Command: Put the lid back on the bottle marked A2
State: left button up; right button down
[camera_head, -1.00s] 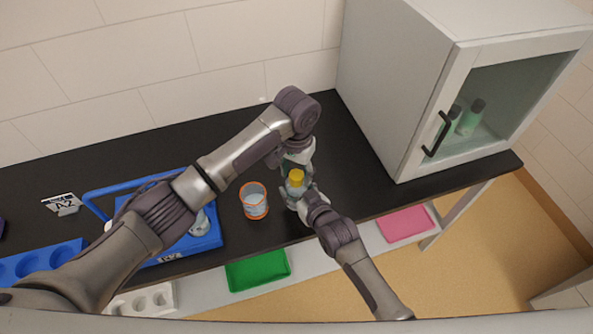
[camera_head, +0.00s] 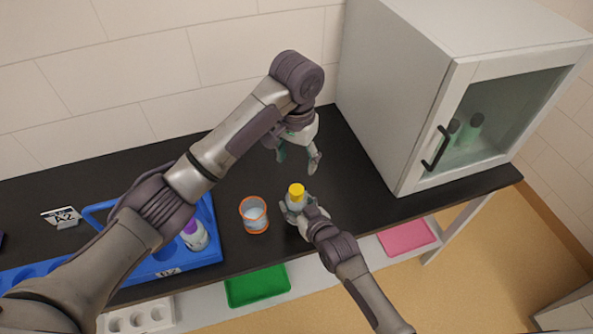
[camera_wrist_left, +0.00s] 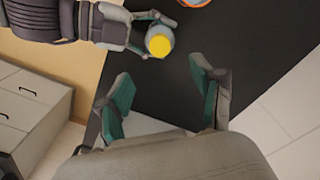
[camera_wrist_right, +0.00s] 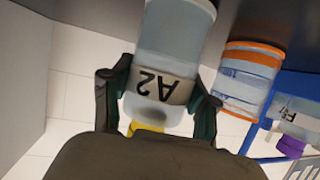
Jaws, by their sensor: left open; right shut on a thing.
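The bottle marked A2 (camera_wrist_right: 160,85) is pale and translucent, with its label upside down in the right wrist view. My right gripper (camera_head: 297,207) is shut around it and holds it upright over the counter's front part. A yellow lid (camera_head: 296,190) sits on top of the bottle; it also shows in the left wrist view (camera_wrist_left: 159,46). I cannot tell how tightly it is seated. My left gripper (camera_head: 298,160) is open and empty, behind and above the bottle, apart from the lid. Its spread fingers show in the left wrist view (camera_wrist_left: 160,80).
An orange-rimmed beaker (camera_head: 254,215) stands just left of the bottle. A white glass-doored cabinet (camera_head: 415,100) stands right. The black counter (camera_head: 355,175) is clear between.

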pick_arm(q)
jog(key=shift+r, duration=0.65)
pick_arm(e)
jog(key=shift+c, duration=1.2)
grip_release()
jog(key=v, duration=1.2)
